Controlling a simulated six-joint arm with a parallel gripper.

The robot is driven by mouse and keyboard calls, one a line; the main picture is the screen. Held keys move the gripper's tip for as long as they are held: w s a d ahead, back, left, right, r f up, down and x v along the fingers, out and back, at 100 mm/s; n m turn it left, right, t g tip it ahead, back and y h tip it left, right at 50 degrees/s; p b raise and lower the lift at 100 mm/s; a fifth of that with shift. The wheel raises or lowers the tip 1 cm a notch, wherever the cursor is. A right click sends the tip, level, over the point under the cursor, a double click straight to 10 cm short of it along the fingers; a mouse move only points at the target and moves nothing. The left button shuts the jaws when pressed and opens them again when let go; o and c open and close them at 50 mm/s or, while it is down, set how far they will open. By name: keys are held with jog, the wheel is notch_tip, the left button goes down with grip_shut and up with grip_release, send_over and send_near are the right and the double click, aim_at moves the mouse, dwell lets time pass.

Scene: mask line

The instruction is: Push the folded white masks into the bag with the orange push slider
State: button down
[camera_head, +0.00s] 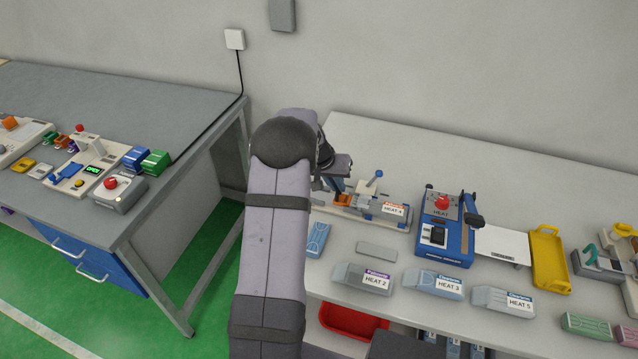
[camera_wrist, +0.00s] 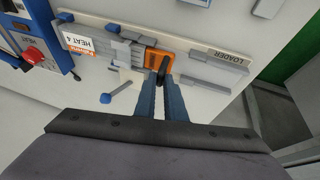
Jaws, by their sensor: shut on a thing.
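The orange push slider (camera_wrist: 158,57) sits on the loader rail (camera_wrist: 205,68), and part of it shows in the head view (camera_head: 342,200). My gripper (camera_wrist: 164,80) is shut on the slider's dark upright handle (camera_wrist: 163,66). In the head view my gripper (camera_head: 338,182) is partly hidden behind my arm. Left of the slider in the wrist view is the loader's grey channel and clamp (camera_wrist: 120,48). The bag (camera_wrist: 85,44) labelled HEAT 4 lies at the channel's far end; it also shows in the head view (camera_head: 393,211). I cannot make out the folded white masks clearly.
A blue-knobbed lever (camera_head: 375,180) rises beside the loader. The blue heat sealer (camera_head: 443,225) stands right of the bag. Bags marked HEAT 2 (camera_head: 356,279), HEAT 3 (camera_head: 428,286) and HEAT 5 (camera_head: 496,302) lie in front. A yellow tray (camera_head: 549,262) is farther right.

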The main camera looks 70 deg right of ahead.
jog(key=s, duration=0.6)
jog(key=c, duration=1.8)
grip_release()
jog(key=shift+s, duration=0.15)
jog(key=shift+c, duration=0.2)
jog(key=shift+r, duration=0.15)
jog(key=b+v, duration=0.2)
jog(key=v, duration=0.5)
jog(key=shift+b, duration=0.3)
jog(key=shift+w, duration=0.2)
